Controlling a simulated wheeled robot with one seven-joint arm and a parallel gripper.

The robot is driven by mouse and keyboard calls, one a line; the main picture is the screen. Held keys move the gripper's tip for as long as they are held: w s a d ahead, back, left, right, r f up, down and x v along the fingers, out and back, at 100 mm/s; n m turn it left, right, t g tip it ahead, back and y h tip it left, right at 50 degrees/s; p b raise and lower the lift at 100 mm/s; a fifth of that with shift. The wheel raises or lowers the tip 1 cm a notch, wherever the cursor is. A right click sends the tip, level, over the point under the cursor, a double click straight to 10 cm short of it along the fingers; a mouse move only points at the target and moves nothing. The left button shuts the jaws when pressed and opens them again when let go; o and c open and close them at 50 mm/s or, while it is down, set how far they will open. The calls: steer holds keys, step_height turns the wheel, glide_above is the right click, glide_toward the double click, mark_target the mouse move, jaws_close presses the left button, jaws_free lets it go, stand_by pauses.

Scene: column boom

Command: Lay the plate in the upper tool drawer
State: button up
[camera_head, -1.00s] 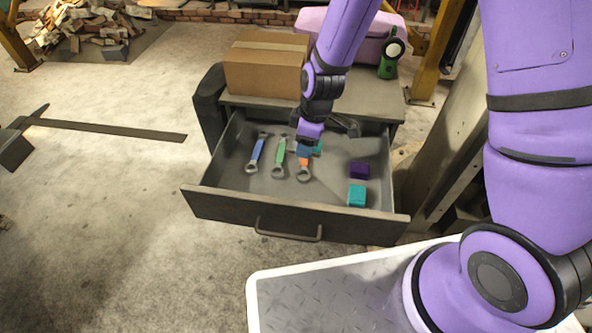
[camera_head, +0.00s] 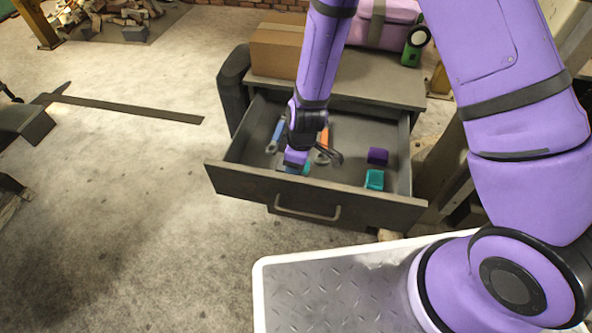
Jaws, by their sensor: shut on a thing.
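My gripper (camera_head: 294,166) points down inside the open upper tool drawer (camera_head: 310,196), near its front wall and left of the middle. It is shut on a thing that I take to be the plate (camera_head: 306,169). Only a small teal-blue part shows beside the purple gripper end, so its shape and whether it touches the drawer floor cannot be told. A blue-handled wrench (camera_head: 276,136) lies to the left in the drawer. An orange-handled wrench (camera_head: 323,146) lies to the right, partly covered by my wrist. The green wrench is hidden behind my arm.
A purple block (camera_head: 378,156) and a teal block (camera_head: 374,180) lie in the drawer's right part, with some bare floor around them. A cardboard box (camera_head: 276,51), a pink case (camera_head: 388,24) and a green-black object (camera_head: 415,46) stand on the cabinet top (camera_head: 385,85).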

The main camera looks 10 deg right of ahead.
steer(key=shift+f, duration=2.15)
steer(key=o, duration=1.2)
steer(key=shift+f, duration=0.1)
steer(key=shift+o, duration=0.2)
steer(key=r, duration=0.4)
steer(key=d+r, duration=0.1)
steer(key=r, duration=0.7)
steer(key=shift+s+d+r, duration=0.1)
steer(key=shift+s+d, duration=0.2)
steer(key=shift+d, duration=0.1)
